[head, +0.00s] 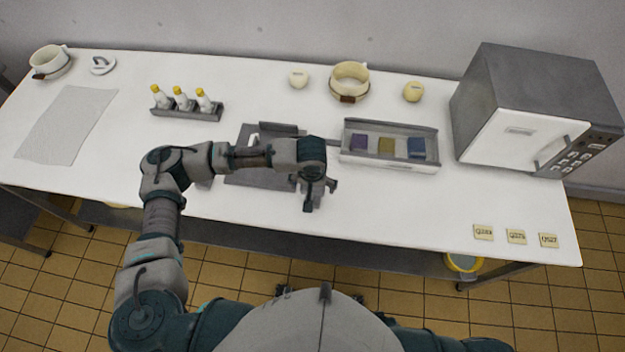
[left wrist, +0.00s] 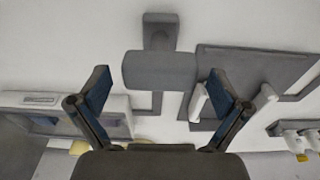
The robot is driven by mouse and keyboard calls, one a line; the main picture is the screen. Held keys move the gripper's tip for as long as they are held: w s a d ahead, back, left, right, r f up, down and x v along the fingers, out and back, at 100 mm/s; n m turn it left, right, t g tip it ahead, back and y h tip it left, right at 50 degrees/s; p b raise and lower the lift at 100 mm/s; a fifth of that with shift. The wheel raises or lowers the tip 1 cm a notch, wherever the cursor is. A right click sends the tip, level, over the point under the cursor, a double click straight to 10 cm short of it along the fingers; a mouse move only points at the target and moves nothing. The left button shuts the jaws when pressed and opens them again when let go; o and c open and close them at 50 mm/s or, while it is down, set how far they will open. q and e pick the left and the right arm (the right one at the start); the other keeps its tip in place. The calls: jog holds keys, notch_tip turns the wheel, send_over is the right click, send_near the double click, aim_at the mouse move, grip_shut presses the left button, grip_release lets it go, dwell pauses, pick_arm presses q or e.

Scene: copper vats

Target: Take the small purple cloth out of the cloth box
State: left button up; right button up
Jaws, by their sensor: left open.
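The cloth box (head: 425,166) is a long light tray with grey edges, standing right of the middle of the table in the head view. The small purple cloth (head: 359,143) lies in its left part, beside a yellow cloth (head: 386,146) and a blue cloth (head: 416,148). My left gripper (head: 319,196) hangs over the table, left of and nearer to me than the box, apart from it. In the left wrist view its fingers (left wrist: 160,95) are spread and empty. The box (left wrist: 112,103) shows at the left there, partly cut off. My right gripper is not seen.
A grey board (head: 245,178) lies under my left arm. A bottle rack (head: 185,113) is left of it. Behind the box stand a cream pot (head: 350,80) and two round cream items. A microwave (head: 530,110) stands at the right. The front right table is mostly clear.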

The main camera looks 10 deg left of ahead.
pick_arm(q)
jog(key=shift+f, duration=0.1)
jog(key=c, duration=1.2)
jog(key=shift+o, duration=0.2)
